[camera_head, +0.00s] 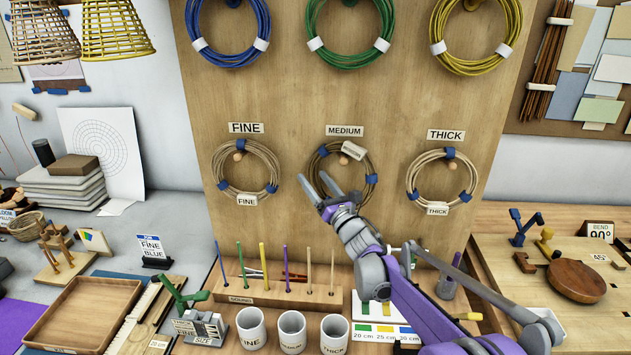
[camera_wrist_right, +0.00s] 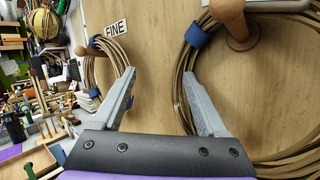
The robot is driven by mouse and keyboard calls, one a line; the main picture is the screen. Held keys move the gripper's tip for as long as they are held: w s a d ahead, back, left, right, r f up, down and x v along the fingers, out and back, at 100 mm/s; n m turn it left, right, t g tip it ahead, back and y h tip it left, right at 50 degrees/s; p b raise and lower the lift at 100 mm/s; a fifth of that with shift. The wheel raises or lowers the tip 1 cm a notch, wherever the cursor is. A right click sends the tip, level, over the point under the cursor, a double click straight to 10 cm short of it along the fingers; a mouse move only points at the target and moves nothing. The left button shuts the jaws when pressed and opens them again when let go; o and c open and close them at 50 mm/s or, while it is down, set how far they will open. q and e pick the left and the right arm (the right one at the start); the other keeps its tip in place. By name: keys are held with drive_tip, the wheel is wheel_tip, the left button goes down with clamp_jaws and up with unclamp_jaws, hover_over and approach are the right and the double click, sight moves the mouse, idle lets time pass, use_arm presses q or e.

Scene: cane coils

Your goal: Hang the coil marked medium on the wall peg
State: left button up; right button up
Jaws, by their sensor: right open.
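The medium coil (camera_head: 372,177) is a tan cane ring with blue bands, against the wooden board under the MEDIUM sign (camera_head: 345,131). Its pale tag (camera_head: 353,151) is tilted near the top. In the right wrist view the coil (camera_wrist_right: 186,66) encircles a wooden peg (camera_wrist_right: 238,34), which sits inside its upper part. My right gripper (camera_head: 314,178) is open at the coil's left side. In the right wrist view, the right finger of the gripper (camera_wrist_right: 158,80) overlaps the coil's left strands; contact cannot be told. My left gripper is not in view.
The fine coil (camera_head: 219,170) and thick coil (camera_head: 411,175) hang either side. Blue, green (camera_head: 313,20) and yellow coils hang above. Below stand a rack of upright sticks (camera_head: 240,291) and three white cups (camera_head: 292,333). A wooden tray (camera_head: 45,337) lies at left.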

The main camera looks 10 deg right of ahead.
drive_tip(key=s+d+f+m+g+h+b, duration=0.1)
drive_tip(key=s+d+f+m+g+h, duration=0.35)
drive_tip(key=s+m, duration=0.75)
drive_tip(key=s+d+f+m+g+h+b, duration=0.1)
drive_tip(key=s+d+f+m+h, duration=0.5)
drive_tip(key=s+m, duration=0.55)
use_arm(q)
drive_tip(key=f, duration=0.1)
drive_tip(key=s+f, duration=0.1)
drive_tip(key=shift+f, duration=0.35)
use_arm(e)
drive_tip(key=s+a+f+m+g+y, duration=0.1)
drive_tip(key=s+a+f+m+g, duration=0.2)
drive_tip(key=s+f+m, duration=0.4)
drive_tip(key=s+a+f+m+g+y, duration=0.1)
drive_tip(key=s+a+f+m+g, duration=0.3)
drive_tip(key=s+f, duration=0.5)
drive_tip(key=s+m+g, duration=0.2)
drive_tip(key=s+m, duration=0.1)
drive_tip(key=s, duration=0.4)
drive_tip(key=shift+s+a+f+y, duration=0.15)
drive_tip(key=shift+s+f+y, duration=0.1)
drive_tip(key=shift+f+y, duration=0.1)
drive_tip(key=shift+r+m, duration=0.1)
drive_tip(key=shift+m, duration=0.15)
